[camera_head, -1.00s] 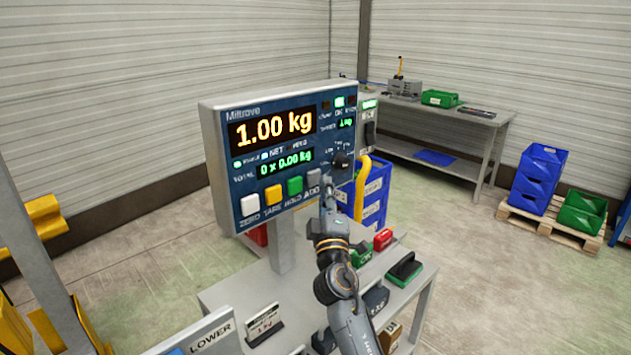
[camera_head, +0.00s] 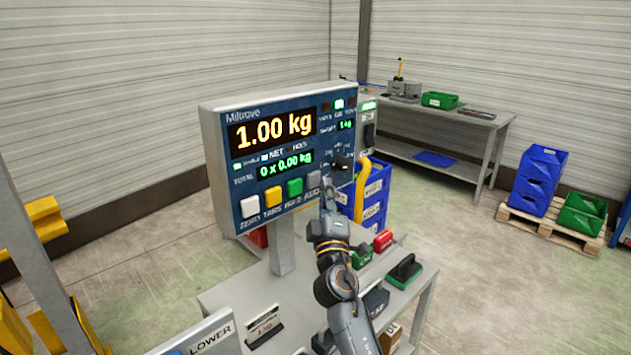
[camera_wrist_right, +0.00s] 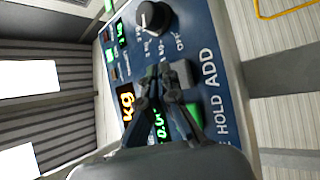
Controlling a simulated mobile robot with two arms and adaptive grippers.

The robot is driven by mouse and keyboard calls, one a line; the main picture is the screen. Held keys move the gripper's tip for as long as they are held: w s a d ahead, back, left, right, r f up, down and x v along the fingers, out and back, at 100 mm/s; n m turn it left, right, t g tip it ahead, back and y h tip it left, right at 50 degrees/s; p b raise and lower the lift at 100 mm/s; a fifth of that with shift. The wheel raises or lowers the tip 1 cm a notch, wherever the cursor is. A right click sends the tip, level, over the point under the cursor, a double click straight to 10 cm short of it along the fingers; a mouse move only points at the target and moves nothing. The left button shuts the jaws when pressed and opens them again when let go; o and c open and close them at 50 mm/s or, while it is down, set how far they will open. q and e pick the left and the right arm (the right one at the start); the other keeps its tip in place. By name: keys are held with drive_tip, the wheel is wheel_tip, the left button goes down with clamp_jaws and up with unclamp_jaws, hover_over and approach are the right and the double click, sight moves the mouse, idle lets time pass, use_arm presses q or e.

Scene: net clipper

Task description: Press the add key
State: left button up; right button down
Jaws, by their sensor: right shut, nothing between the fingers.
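The add key is the grey square button (camera_head: 314,179) at the right end of the key row on the scale's display panel (camera_head: 222,196). In the right wrist view the grey add key (camera_wrist_right: 182,73) lies beside the word ADD, just past my fingertips. My right gripper (camera_head: 326,190) is shut and empty, its tips close in front of the panel by the add key. In the right wrist view the gripper (camera_wrist_right: 158,78) partly covers the key's surroundings. Whether the tips touch the key I cannot tell. The display reads 1.00 kg and 0 x 0.00 kg. My left gripper is not in view.
White (camera_head: 249,206), yellow (camera_head: 273,195) and green (camera_head: 295,187) keys sit left of the add key. A black knob (camera_head: 343,162) is just above right. A grey bench (camera_head: 235,295) with a red and green handled block stands below.

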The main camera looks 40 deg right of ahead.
drive_tip(key=shift+w, duration=0.15)
drive_tip(key=shift+w+a, duration=0.1)
drive_tip(key=shift+w, duration=0.2)
drive_tip(key=shift+w+b, duration=0.35)
drive_tip(key=shift+b, duration=0.1)
idle(0.8)
drive_tip(key=shift+s, duration=0.85)
drive_tip(key=s, duration=0.1)
drive_tip(key=s+p, duration=0.1)
drive_tip(key=s, duration=0.3)
drive_tip(key=shift+d, duration=0.25)
